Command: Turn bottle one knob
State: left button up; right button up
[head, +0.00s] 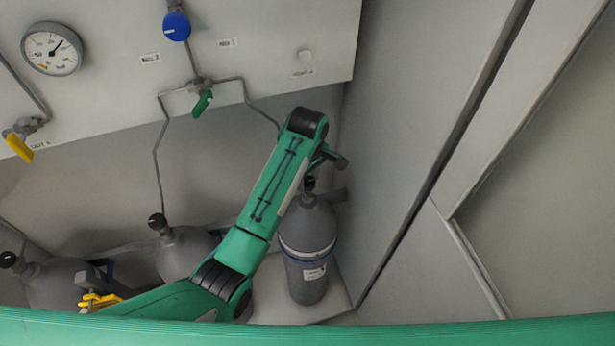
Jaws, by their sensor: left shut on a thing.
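Three grey gas bottles stand along the wall: a right bottle (308,232) with a white label and pale band, a middle bottle (182,250) and a left bottle (55,284). The labels are too small to read. Black knobs top the middle bottle (158,221) and left bottle (8,259). My green left arm reaches across to the right bottle. My left gripper (314,172) is at the top of that bottle, shut on its dark knob (310,184); the wrist partly hides the fingers. My right gripper is not in view.
A panel above carries a gauge (52,49), a blue knob (176,25), a green valve handle (202,104) and a yellow handle (19,147), with thin pipes running down. A grey side wall (400,120) stands close right of the right bottle. A yellow part (98,300) shows low left.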

aim_at(308, 181)
pick_arm(q)
jog(key=o, duration=1)
jog(key=shift+c, duration=0.2)
notch_tip(308, 181, up, 3)
jog(key=shift+r, duration=0.15)
jog(key=shift+w+r, duration=0.25)
jog(key=shift+r, duration=0.65)
jog(key=shift+s+a+r, duration=0.1)
jog(key=shift+r, duration=0.3)
notch_tip(308, 181, up, 6)
jog(key=shift+s, duration=0.15)
